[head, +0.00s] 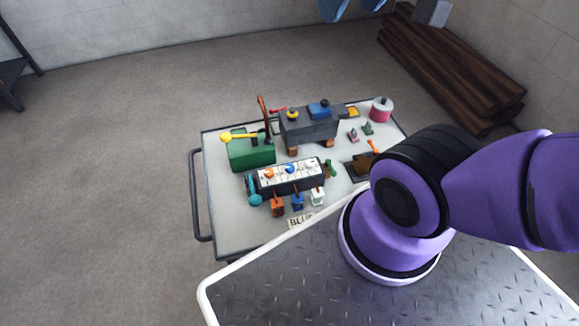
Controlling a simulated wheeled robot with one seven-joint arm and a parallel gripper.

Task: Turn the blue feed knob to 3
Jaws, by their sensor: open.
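A dark box with a white top panel (278,181) stands on the grey cart. A small blue knob (291,168) sits in the middle of that panel, between an orange knob (269,171) and a pale one (311,162). The knob's pointer and any numbers are too small to read. The rest of the gripper is out of frame.
Orange, blue and white small parts (297,201) stand before the panel. A green box (250,154) with an upright red-brown lever, a grey block (309,127) and a pink canister (381,109) stand behind. My purple arm covers the cart's right side. Timber (452,72) lies beyond.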

